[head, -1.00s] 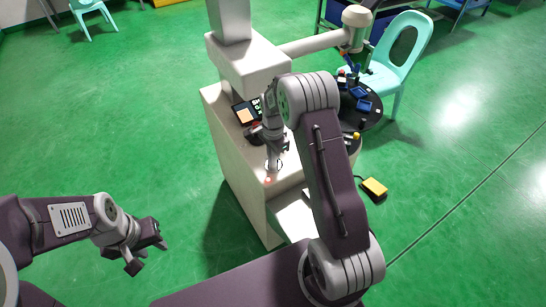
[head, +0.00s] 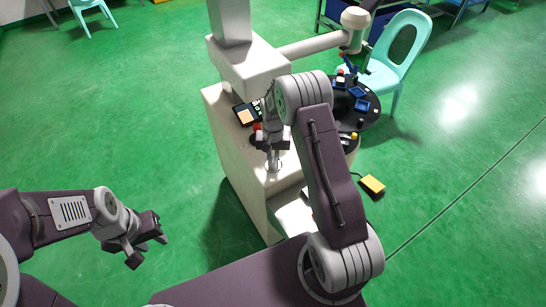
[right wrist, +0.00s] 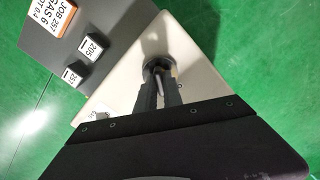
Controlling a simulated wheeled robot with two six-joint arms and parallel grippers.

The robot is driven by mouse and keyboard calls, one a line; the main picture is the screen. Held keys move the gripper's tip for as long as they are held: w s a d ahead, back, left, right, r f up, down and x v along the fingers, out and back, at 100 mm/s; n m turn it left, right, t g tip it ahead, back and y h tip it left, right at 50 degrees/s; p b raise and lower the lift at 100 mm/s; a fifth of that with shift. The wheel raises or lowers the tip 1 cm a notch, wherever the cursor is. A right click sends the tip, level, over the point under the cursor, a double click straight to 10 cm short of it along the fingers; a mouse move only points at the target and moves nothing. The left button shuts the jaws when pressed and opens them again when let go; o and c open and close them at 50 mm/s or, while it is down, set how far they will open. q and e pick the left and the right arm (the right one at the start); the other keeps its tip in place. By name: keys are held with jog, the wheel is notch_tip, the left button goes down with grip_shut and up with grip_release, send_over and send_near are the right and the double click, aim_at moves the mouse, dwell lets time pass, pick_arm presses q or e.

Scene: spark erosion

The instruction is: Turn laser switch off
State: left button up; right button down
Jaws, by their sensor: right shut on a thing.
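The laser switch (right wrist: 158,66) is a small dark round fitting on the pale top of the laser cabinet (right wrist: 190,40), as seen in the right wrist view. My right gripper (right wrist: 159,88) reaches down to it with its two dark fingers close together and shut on it. The fingers hide most of the switch, so I cannot read its position. In the head view my right gripper (head: 272,163) points down onto the front part of the cabinet top (head: 280,183). My left gripper (head: 147,246) hangs open and empty over the floor at the left.
A dark panel (right wrist: 95,25) with number labels lies beside the switch. A round black table (head: 366,118) with small blue parts stands behind the cabinet. A yellow pedal (head: 373,184) lies on the floor and a turquoise chair (head: 385,72) stands behind.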

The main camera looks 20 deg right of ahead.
aim_at(273, 159)
jog(key=n+p, duration=0.1)
jog(key=n, duration=0.5)
jog(key=shift+w+r, duration=0.1)
jog(key=shift+n, duration=0.3)
dwell(0.4)
jog(key=c, duration=1.5)
grip_release()
notch_tip(273, 159, up, 9)
jog(key=shift+f, duration=0.1)
